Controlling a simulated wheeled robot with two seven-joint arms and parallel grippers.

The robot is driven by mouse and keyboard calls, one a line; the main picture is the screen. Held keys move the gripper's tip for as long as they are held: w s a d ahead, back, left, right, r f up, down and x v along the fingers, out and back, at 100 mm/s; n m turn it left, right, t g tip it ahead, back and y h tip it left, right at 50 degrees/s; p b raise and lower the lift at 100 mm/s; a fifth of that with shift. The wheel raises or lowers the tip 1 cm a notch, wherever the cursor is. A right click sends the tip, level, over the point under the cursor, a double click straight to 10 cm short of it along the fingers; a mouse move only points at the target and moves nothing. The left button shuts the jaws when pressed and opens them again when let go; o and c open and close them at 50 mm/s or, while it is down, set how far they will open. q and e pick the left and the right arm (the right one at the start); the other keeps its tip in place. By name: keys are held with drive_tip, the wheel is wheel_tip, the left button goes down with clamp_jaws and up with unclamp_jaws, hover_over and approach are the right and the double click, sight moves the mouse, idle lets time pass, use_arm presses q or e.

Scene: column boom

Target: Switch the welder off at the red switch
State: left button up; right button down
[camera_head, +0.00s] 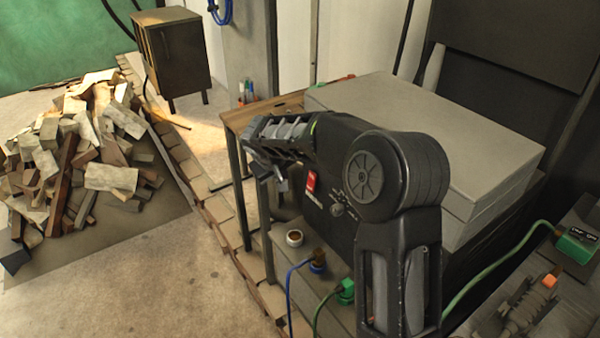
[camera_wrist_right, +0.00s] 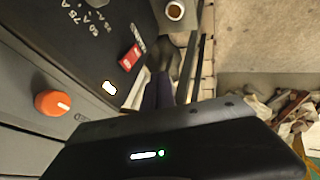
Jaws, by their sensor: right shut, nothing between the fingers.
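The welder is a dark box with a black front panel (camera_head: 325,235). The red switch also shows in the wrist view (camera_wrist_right: 131,57), beside white printed scale marks. I cannot tell which way the switch is set. My right gripper (camera_head: 281,186) is shut and empty, just left of the switch in the head view. In the wrist view its dark fingertips (camera_wrist_right: 165,62) are close to the red switch on its right; contact is not visible. My left gripper is not in view.
A small cup (camera_head: 294,238) stands below the panel, near blue (camera_head: 318,266) and green (camera_head: 345,291) cable plugs. A grey case (camera_head: 430,130) lies behind my right arm. A wood pile (camera_head: 85,150) lies left. An orange knob (camera_wrist_right: 53,103) shows in the wrist view.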

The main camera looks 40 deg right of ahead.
sight(312, 181)
drive_tip(key=shift+s+d+m, duration=0.25)
drive_tip(key=shift+s+m, duration=0.05)
drive_tip(key=shift+s, duration=0.5)
drive_tip(key=w+d+f+p, duration=0.2)
drive_tip(key=w+d+f, duration=0.1)
drive_tip(key=d+f, duration=0.5)
drive_tip(key=shift+w+d+f, duration=0.2)
drive_tip(key=shift+f, duration=0.25)
